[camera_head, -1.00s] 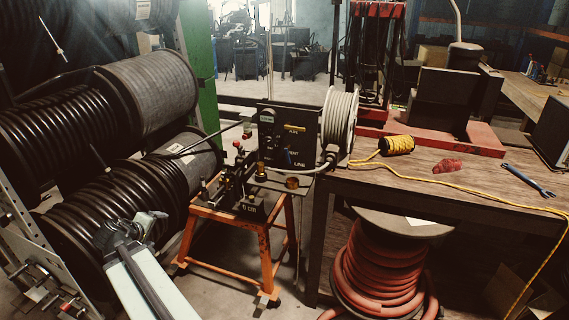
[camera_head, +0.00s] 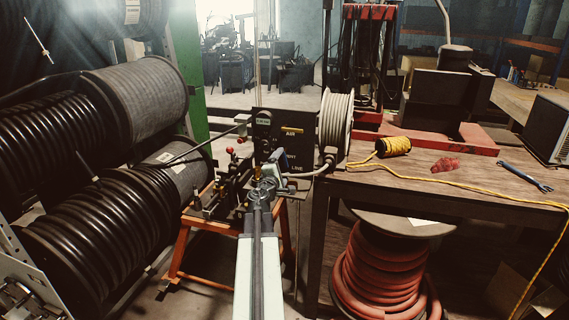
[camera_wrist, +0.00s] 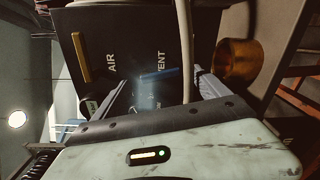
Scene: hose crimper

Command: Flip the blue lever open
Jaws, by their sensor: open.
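The blue lever (camera_wrist: 158,75) shows in the wrist view on the black panel (camera_wrist: 120,40), beside the letters "ENT". It lies between my two fingers in the picture, and I cannot tell whether they touch it. My gripper (camera_wrist: 160,88) is open, with one finger on each side of the lever and nothing held.
A yellow lever (camera_wrist: 81,57) sits beside "AIR", left of the blue one in the wrist view. A pale hose (camera_wrist: 184,40) and a brass cylinder (camera_wrist: 240,60) are to its right. The wooden bench (camera_head: 400,178) stands right of the panel, the hose reels (camera_head: 100,220) left.

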